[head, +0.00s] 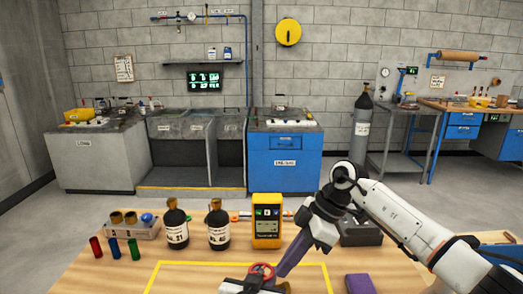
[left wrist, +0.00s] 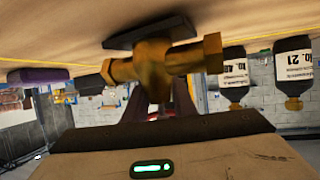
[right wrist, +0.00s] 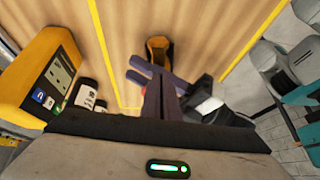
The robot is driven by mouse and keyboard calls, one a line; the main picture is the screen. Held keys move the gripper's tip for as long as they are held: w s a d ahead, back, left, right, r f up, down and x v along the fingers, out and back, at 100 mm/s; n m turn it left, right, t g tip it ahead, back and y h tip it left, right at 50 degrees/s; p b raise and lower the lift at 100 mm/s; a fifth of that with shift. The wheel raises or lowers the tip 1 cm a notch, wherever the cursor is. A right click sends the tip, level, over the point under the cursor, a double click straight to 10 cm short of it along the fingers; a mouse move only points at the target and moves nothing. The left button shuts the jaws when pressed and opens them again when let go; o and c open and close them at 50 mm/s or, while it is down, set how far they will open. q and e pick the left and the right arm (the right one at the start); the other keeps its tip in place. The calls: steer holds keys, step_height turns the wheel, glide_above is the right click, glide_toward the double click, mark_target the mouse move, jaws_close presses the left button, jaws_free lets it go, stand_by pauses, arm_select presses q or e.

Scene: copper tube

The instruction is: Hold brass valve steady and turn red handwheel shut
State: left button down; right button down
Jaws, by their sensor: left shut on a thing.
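The brass valve (left wrist: 160,65) shows in the left wrist view, with hex ends and a dark base plate. Its brass end also shows in the right wrist view (right wrist: 159,48). The red handwheel (head: 262,270) is at the bottom of the head view, mostly hidden there and in the wrist views. My left gripper (right wrist: 165,75) is shut on the valve, low at the table's front. My right gripper (head: 281,272) reaches down from the right beside the handwheel. Its purple fingers look closed together; whether they touch the wheel I cannot tell.
Behind the valve stand a yellow meter (head: 267,222) and two dark bottles (head: 177,224) (head: 217,226). Coloured cylinders (head: 114,248) and a tray (head: 138,232) are at the left. A purple block (head: 359,284) lies at the right. Yellow tape (head: 200,263) outlines the work area.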

steer(key=shift+s+a, duration=0.15)
steer(key=shift+s, duration=0.1)
steer(key=shift+s, duration=0.35)
steer(key=shift+s+a+r, duration=0.1)
steer(key=shift+s+a, duration=0.15)
steer(key=shift+s, duration=0.1)
steer(key=shift+s+a, duration=0.1)
steer(key=shift+s, duration=0.05)
step_height(320, 180, up, 6)
steer(key=d, duration=0.1)
steer(key=shift+w+d, duration=0.2)
steer(key=shift+w, duration=0.05)
stand_by(0.6)
